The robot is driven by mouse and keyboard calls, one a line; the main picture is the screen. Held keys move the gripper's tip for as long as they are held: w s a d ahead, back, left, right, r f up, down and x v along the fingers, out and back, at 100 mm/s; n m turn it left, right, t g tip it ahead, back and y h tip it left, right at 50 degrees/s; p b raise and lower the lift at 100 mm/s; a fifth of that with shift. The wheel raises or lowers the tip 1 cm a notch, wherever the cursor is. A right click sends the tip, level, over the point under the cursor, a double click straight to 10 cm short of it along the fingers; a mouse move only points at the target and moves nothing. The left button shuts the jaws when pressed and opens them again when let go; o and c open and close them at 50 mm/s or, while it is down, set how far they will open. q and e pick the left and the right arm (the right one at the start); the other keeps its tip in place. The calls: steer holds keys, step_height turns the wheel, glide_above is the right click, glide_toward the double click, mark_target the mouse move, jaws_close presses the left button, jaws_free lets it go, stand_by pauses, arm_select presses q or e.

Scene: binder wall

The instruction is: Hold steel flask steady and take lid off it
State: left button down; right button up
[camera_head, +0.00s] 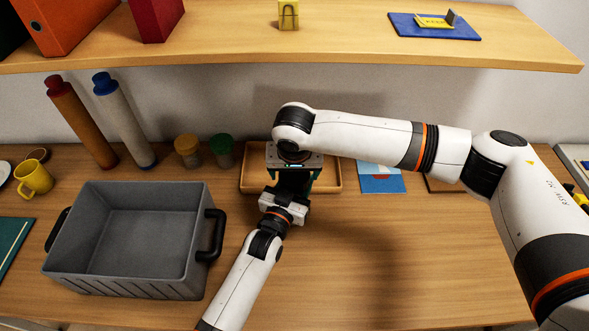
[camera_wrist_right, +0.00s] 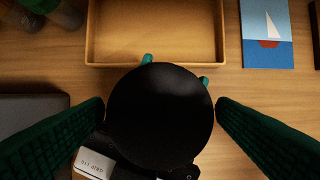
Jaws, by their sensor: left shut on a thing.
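A round black lid (camera_wrist_right: 160,115) shows from above in the right wrist view. It hides the steel flask's body beneath it, and my arms cover the flask in the head view. My left gripper (camera_head: 293,182) comes in from the front and is shut on the flask; its teal fingertips (camera_wrist_right: 176,69) show past the lid's far edge. My right gripper (camera_head: 293,157) points down over the lid. Its two dark green fingers (camera_wrist_right: 160,112) are open on either side of the lid, very close to its edge; I cannot tell if they touch.
A wooden tray (camera_head: 333,186) lies just behind the grippers. A grey crate (camera_head: 195,265) stands at left, with two tall capped bottles (camera_head: 125,120) and two small jars (camera_head: 205,153) behind. A shelf (camera_head: 350,50) overhangs the back. The table front right is clear.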

steer(key=c, duration=0.9)
steer(key=shift+d+n+y, duration=0.1)
steer(key=shift+n+y, duration=0.2)
steer(key=shift+n, duration=0.8)
steer(key=n+y, duration=0.1)
steer(key=n, duration=0.3)
steer(key=shift+n+g, duration=0.3)
steer(key=shift+g, duration=0.1)
steer(key=o, duration=1)
steer(key=shift+o, duration=0.5)
steer(key=shift+s, duration=0.15)
